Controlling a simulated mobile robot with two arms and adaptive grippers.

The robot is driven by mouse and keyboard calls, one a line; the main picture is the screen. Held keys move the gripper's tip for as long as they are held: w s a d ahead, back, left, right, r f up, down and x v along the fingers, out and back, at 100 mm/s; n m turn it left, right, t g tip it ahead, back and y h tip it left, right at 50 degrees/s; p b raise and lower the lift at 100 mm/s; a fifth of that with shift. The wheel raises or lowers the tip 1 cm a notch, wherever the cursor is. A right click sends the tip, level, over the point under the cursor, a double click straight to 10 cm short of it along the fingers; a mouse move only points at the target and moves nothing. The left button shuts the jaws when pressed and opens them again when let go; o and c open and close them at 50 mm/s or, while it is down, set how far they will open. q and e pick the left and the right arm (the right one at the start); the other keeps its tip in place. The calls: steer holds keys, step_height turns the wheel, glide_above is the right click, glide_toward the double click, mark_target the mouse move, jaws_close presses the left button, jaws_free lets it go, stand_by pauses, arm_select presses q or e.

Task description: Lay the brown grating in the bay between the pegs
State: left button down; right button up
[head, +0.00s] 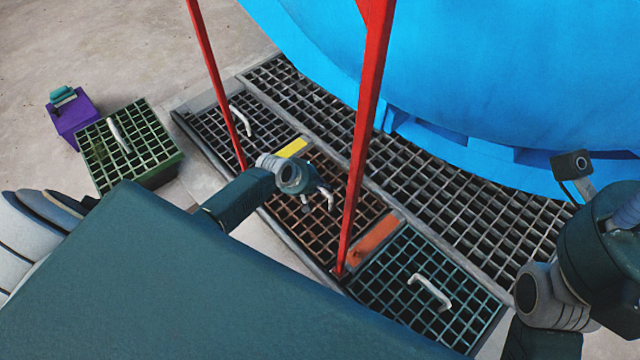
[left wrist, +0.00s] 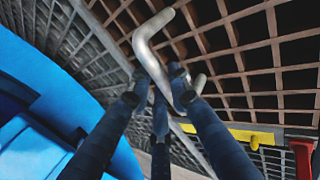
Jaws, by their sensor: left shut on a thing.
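The brown grating (head: 318,230) is in the bay between the yellow strip (head: 292,148) and the orange strip (head: 374,241) in the head view. It looks about level with the neighbouring gratings; I cannot tell whether it rests fully. My left gripper (head: 318,196) is over it, shut on its pale bent handle (left wrist: 148,40). In the left wrist view, the dark fingers of the left gripper (left wrist: 162,82) close around this handle, with the brown grating (left wrist: 250,50) behind.
A red post (head: 367,110) rises in front of the brown grating, and another red post (head: 215,80) stands further left. A teal grating (head: 400,260) and a grey grating (head: 205,125) flank the bay. A green grating (head: 145,165) and purple box (head: 72,115) stand left. The blue vessel (head: 480,70) is behind.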

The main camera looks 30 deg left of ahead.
arm_select(q)
steer(key=c, duration=1.5)
jaws_free()
steer(key=shift+w+r, duration=0.2)
steer(key=shift+r, duration=0.05)
steer(key=shift+s+f, duration=0.35)
steer(key=v, duration=1.2)
steer(key=shift+w+r, duration=0.15)
